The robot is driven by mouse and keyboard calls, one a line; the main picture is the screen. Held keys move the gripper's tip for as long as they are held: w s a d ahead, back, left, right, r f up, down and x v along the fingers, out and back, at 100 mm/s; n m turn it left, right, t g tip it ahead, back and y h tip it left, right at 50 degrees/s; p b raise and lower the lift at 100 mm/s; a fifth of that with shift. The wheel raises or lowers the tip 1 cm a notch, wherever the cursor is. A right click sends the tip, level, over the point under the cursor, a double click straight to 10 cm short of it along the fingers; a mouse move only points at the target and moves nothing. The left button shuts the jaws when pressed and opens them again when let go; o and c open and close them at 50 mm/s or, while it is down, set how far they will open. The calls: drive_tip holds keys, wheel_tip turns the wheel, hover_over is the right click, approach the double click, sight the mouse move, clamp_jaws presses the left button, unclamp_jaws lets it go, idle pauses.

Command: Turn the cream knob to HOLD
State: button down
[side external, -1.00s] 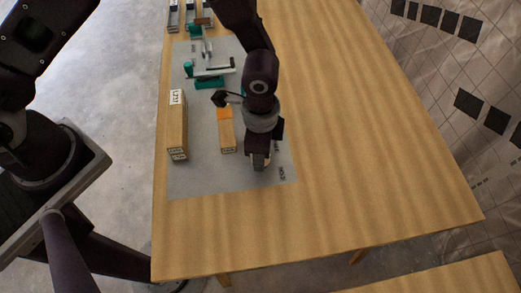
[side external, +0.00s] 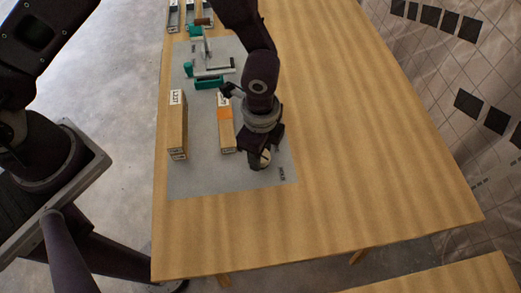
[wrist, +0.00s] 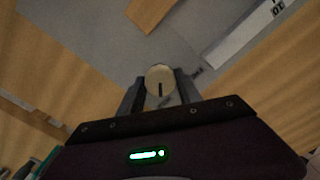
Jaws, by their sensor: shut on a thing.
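The cream knob (wrist: 160,74) is round and pale, with a dark line on its face that points toward my gripper body in the wrist view. My gripper (wrist: 160,82) has one finger on each side of it and is shut on it. In the side external view my gripper (side external: 262,158) is low over the grey mat, and only a small cream part of the knob (side external: 265,157) shows. The HOLD label (side external: 282,173) is printed on the mat just right of the knob. Any other knob label is hidden behind my gripper.
The grey mat (side external: 203,178) also carries a wooden block with an orange band (side external: 226,135), a longer labelled wooden block (side external: 177,130) and a teal-and-grey fixture (side external: 209,82). Metal trays (side external: 173,17) stand at the far end. The wooden table (side external: 350,150) is clear on the right.

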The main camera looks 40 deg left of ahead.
drive_tip(key=c, duration=0.8)
unclamp_jaws()
drive_tip(key=shift+c, duration=0.2)
wheel_tip(320, 180, up, 7)
drive_tip(key=shift+r, duration=0.1)
